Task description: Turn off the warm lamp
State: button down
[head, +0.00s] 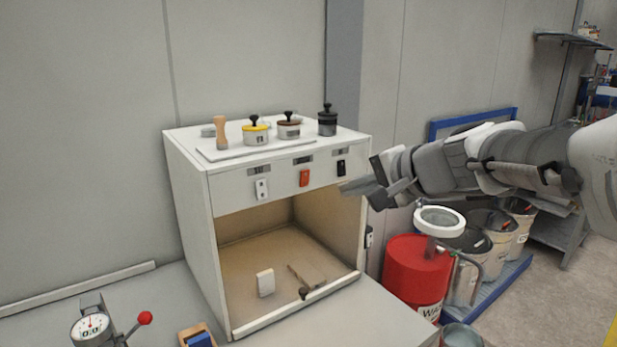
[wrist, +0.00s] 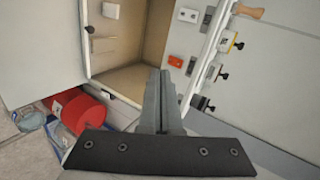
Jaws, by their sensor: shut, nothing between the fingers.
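A white cabinet (head: 188,190) has an open front bay, and its inside (head: 290,240) looks warm tan and lit. Its upper front panel carries a white switch (head: 262,189), a red switch (head: 304,178) and a black switch (head: 341,167), each below a small label too small to read. No lamp bulb shows. My gripper (head: 346,187) is shut and empty, its tips just below the black switch at the panel's right end; contact cannot be told. In the wrist view the shut fingers (wrist: 164,80) point toward the panel near the red switch (wrist: 175,61); the black switch is hidden.
Weights with knobs (head: 255,133) and a wooden handle (head: 221,132) stand on the cabinet top. A white block (head: 265,282) lies in the bay. A gauge with a red-knobbed lever (head: 92,326) stands at front left. A red drum (head: 415,268) and buckets stand on the right.

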jog(key=shift+m+t, duration=0.5)
jog(key=shift+m, duration=0.2)
jog(key=w, duration=0.1)
jog(key=w+d, duration=0.1)
jog(key=w+r, duration=0.1)
jog(key=shift+w+d, duration=0.2)
jog(key=shift+w, duration=0.2)
jog(key=shift+f, duration=0.1)
send_near(306, 174)
notch_tip(306, 174, down, 3)
jog(key=w, duration=0.1)
jog(key=w+a+p, duration=0.2)
jog(key=w, duration=0.1)
jog(key=shift+a, duration=0.3)
jog(key=shift+w+a, duration=0.25)
jog(key=shift+w, duration=0.15)
